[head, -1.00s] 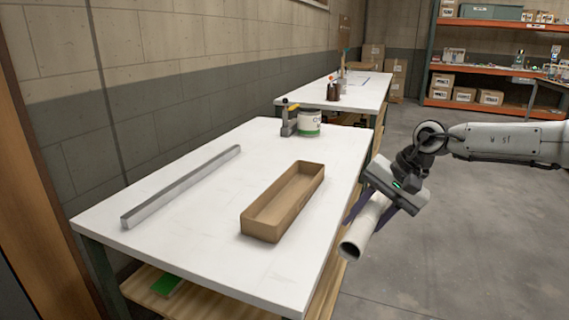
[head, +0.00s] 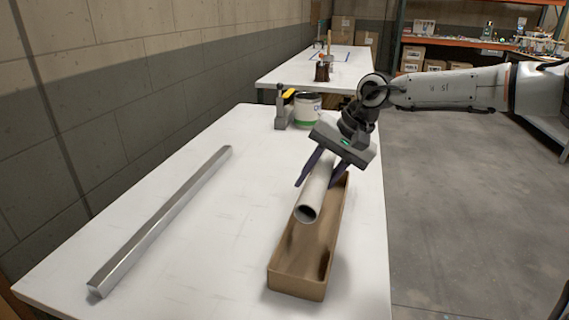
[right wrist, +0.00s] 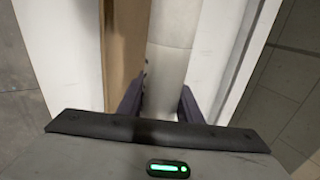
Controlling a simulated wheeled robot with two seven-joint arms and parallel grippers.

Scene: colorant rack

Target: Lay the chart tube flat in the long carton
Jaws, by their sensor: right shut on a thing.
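The pale grey chart tube (head: 315,189) is held by my right gripper (head: 316,183), which is shut on it. The tube tilts with its open near end lower in the head view. It overlaps the left side of the long brown carton (head: 296,285), which is open-topped and lies on the white table. In the right wrist view, the tube (right wrist: 172,45) runs between the fingers (right wrist: 158,100), with a strip of the carton (right wrist: 127,50) to its left. The tube's exact height above the carton cannot be told. My left gripper is not in view.
A long grey metal bar (head: 165,220) lies on the left of the white table (head: 205,265). A paint can (head: 307,110) and a grey device with a yellow part (head: 282,108) stand at the back. The table between bar and carton is clear.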

